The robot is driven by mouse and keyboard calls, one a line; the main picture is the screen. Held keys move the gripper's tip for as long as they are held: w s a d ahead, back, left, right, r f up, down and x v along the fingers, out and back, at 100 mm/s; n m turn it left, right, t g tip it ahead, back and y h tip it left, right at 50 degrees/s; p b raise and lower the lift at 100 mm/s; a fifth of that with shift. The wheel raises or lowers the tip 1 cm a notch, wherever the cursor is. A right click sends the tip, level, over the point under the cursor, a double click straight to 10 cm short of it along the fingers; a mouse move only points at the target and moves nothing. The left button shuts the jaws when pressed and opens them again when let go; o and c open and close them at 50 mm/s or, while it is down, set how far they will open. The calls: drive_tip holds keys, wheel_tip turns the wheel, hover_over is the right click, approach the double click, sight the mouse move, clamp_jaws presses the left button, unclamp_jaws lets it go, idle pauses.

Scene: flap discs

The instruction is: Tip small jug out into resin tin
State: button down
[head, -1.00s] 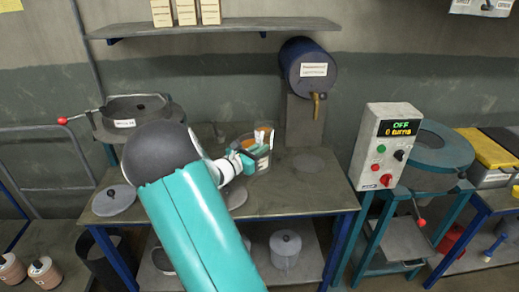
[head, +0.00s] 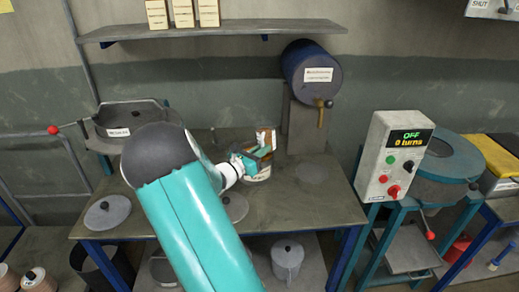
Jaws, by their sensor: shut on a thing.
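My gripper (head: 262,156) is over the middle of the bench, shut on what appears to be the small jug (head: 265,138). The jug is small and brownish with a pale patch, and the teal fingers hide part of it. Directly below the fingers stands a pale, round, open container with brown inside, apparently the resin tin (head: 260,177). The fingers and jug overlap its rim in this view. I cannot tell the jug's exact tilt or whether anything is flowing from it.
A blue drum (head: 311,72) with a brass tap stands behind right. A control box (head: 394,157) reads OFF, 0 turns. Flat lids (head: 107,212) lie on the bench top (head: 310,205). A dark round vessel (head: 130,120) is at back left. A shelf (head: 220,31) hangs above.

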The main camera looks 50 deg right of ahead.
wheel_tip(320, 180, up, 5)
drive_tip(key=n+t, duration=0.5)
drive_tip(key=n, duration=0.5)
drive_tip(key=n+t, duration=0.6)
drive_tip(key=n, duration=0.4)
drive_tip(key=n+t, duration=0.6)
drive_tip(key=n, duration=0.3)
drive_tip(key=shift+a+r+n, duration=0.1)
drive_tip(key=shift+n, duration=0.3)
